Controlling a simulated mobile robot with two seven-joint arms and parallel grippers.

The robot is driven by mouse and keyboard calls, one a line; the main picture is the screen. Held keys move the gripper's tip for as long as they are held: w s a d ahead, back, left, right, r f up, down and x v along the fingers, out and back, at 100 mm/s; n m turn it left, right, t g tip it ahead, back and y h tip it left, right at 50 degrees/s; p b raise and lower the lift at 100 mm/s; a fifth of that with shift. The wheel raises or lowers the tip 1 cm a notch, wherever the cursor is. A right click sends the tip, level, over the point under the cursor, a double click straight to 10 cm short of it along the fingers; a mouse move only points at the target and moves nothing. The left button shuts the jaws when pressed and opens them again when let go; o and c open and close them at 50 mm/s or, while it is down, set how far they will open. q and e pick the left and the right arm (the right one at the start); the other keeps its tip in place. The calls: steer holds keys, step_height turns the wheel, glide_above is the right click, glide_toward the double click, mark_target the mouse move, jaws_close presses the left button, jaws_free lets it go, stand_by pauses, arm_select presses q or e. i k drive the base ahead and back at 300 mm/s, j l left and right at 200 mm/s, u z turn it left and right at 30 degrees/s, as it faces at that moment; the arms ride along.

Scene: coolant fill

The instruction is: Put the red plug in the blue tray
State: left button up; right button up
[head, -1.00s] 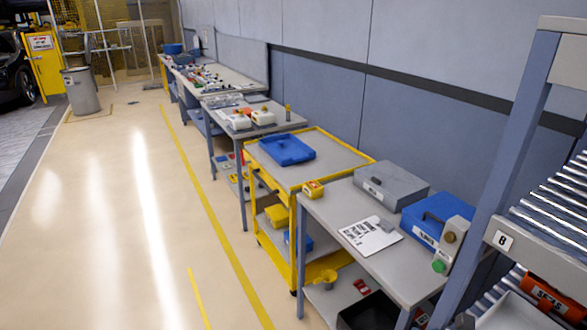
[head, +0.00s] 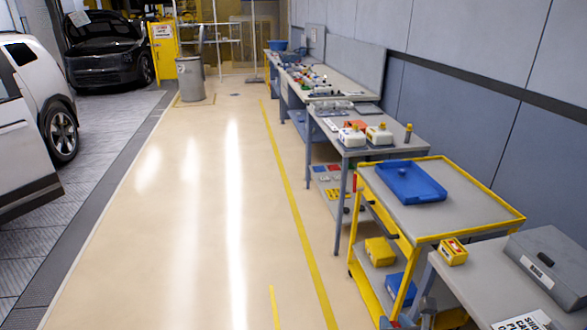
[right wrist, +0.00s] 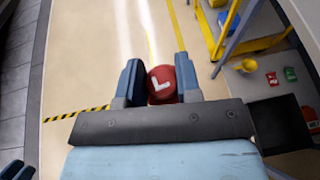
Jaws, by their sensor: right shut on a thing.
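The red plug (right wrist: 162,86), round with a white L-shaped mark on its face, is held between the two blue fingers of my right gripper (right wrist: 159,82) in the right wrist view. In the head view my right gripper (head: 411,318) shows only in part at the bottom edge, in front of the yellow cart.
Open floor (head: 190,240) lies to the left. The cart top right of the tray is clear.

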mark_target(416, 192)
steer(key=i+j, duration=0.1)
steer(key=i, duration=1.25)
steer(key=i+z, duration=0.3)
steer(key=i, duration=0.35)
steer(key=i+j+z, duration=0.3)
steer(key=i, duration=0.3)
steer(key=i+l+z, duration=0.1)
steer(key=i+z, duration=0.4)
steer(key=z, duration=0.2)
steer(key=i+z, duration=0.35)
steer(key=k, duration=0.1)
